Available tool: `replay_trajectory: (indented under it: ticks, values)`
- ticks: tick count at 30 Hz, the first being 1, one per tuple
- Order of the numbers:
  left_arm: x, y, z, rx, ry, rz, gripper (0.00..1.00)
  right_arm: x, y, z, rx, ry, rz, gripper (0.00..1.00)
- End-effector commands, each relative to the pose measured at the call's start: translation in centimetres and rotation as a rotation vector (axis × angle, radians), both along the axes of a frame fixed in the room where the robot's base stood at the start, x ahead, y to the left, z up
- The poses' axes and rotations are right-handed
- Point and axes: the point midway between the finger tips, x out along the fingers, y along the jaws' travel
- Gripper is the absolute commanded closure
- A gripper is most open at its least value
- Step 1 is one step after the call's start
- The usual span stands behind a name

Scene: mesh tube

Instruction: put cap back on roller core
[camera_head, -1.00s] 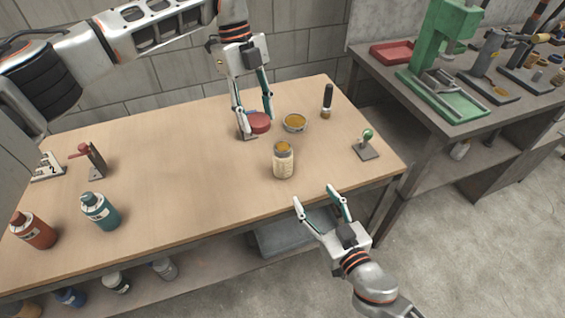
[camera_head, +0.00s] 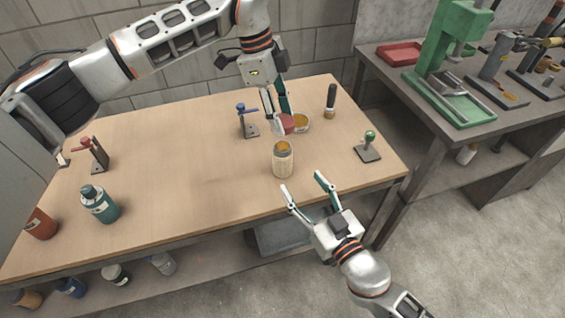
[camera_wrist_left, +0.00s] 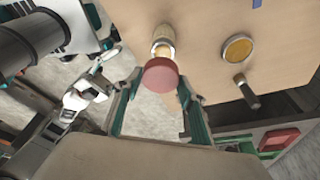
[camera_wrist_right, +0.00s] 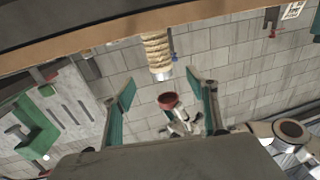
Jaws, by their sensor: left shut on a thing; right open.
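The roller core (camera_head: 283,162) is a pale mesh tube with an amber-coloured top. It stands upright on the bench near the front edge and also shows in the left wrist view (camera_wrist_left: 163,45) and the right wrist view (camera_wrist_right: 157,55). My left gripper (camera_head: 280,115) is shut on the red cap (camera_head: 286,124), held behind the core and apart from it. The cap shows as a red disc in the left wrist view (camera_wrist_left: 160,77). My right gripper (camera_head: 301,181) is open and empty, in front of the core.
A round dish with amber contents (camera_head: 301,123) is close beside the cap. A black-handled brush (camera_head: 331,100) and a green-knobbed stand (camera_head: 369,148) are to the right. A blue-handled clamp (camera_head: 247,120) stands left of my left gripper. The bench's middle left is clear.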

Motion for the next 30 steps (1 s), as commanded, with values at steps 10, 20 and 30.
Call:
replay_trajectory:
  ticks: [10,20,30]
  values:
    - [0.0,0.0,0.0,0.000,0.000,0.000,0.68,3.3,1.7,0.2,-0.001,-0.004,0.001,0.42]
    - [0.0,0.0,0.0,0.000,0.000,-0.001,0.68,8.3,4.2,0.1,-0.001,-0.003,0.000,0.42]
    - [0.0,0.0,0.0,0.000,0.000,-0.001,0.68,10.6,5.4,0.0,0.000,0.000,0.000,0.42]
